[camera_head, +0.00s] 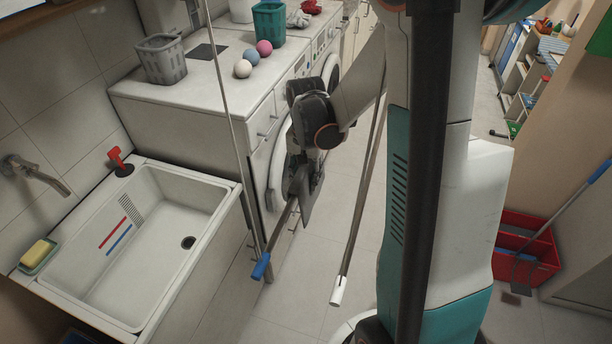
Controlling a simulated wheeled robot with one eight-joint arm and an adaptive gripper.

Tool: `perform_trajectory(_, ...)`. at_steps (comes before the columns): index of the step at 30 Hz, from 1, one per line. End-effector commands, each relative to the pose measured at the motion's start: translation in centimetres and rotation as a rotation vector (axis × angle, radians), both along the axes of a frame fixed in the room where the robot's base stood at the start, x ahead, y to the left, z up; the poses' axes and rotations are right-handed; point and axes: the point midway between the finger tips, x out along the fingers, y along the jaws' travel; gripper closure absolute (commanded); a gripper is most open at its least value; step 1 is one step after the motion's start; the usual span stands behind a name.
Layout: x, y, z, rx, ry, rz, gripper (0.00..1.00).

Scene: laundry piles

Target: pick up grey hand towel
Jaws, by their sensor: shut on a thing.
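My gripper (304,186) is low in front of the white appliances, left of my column, with its jaws pointing down. It is shut on a flat, dark grey piece that hangs at the jaws, which I take for the grey hand towel (309,207). The piece is small and dark here, and its edges are hard to tell from the fingers. It hangs clear of the floor. My arm hides part of the appliance front behind it.
A sink (222,200) is at left. Balls (243,68) and a grey basket (162,60) stand on the appliance top (205,85). Thin poles stand close around my gripper, one blue-tipped (261,266), one white-tipped (337,291). A red bin (540,262) is at right.

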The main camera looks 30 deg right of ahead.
Motion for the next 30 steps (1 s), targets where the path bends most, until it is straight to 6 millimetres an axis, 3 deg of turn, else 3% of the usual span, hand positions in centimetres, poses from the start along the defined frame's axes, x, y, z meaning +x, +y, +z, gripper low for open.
perform_trajectory(5, 0.0, 0.0, 1.1, 0.000, 0.000, 0.000, 0.92)
perform_trajectory(11, 0.0, 0.0, 4.0, 0.000, 0.000, 0.000, 0.92)
perform_trajectory(24, -0.1, 0.0, 14.2, 0.000, 0.000, 0.000, 0.92)
perform_trajectory(30, 0.0, 0.0, 17.9, 0.000, 0.000, 0.000, 0.92)
